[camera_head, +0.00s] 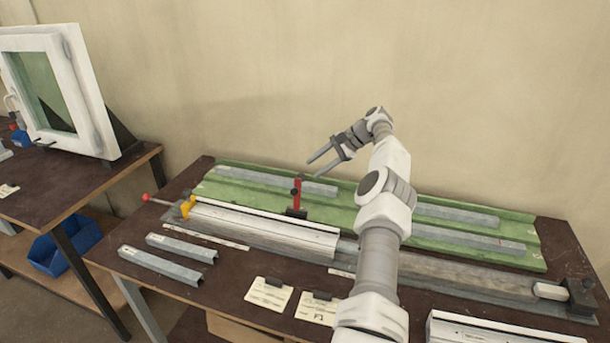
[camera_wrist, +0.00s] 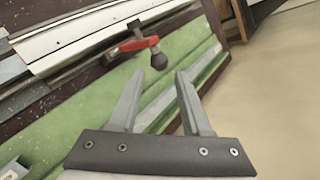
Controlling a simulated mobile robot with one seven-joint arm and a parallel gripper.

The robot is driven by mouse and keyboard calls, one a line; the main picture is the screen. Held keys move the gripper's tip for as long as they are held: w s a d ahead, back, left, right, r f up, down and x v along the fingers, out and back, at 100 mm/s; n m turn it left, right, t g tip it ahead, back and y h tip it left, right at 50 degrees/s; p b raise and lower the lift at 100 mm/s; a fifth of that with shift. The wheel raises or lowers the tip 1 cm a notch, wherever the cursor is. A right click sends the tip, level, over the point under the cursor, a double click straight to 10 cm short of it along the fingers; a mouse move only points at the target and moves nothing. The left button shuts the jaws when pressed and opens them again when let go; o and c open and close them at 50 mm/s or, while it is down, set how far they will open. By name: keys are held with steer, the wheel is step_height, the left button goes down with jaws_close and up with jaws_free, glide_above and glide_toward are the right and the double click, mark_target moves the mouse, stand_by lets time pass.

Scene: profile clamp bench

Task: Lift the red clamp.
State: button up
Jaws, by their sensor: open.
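The red clamp (camera_head: 297,193) stands upright near the middle of the bench, between the white profile and the green tray. In the wrist view the red clamp (camera_wrist: 138,46) shows a red arm with a dark round knob, ahead of my fingers and slightly left of the gap between them. My gripper (camera_head: 322,160) is open and empty, raised above the back of the bench behind and a little right of the clamp. In the wrist view my gripper (camera_wrist: 170,78) has its two fingers apart, with nothing between them. The clamp's base is partly hidden in the wrist view.
A green tray (camera_head: 240,190) with grey metal bars lies along the back. A white profile (camera_head: 265,228) lies in front of the clamp, with a yellow clamp (camera_head: 187,206) at its left end. Two short grey profiles (camera_head: 165,266) and paper cards (camera_head: 268,294) lie near the front edge.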

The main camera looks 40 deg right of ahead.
steer(key=shift+v, duration=0.95)
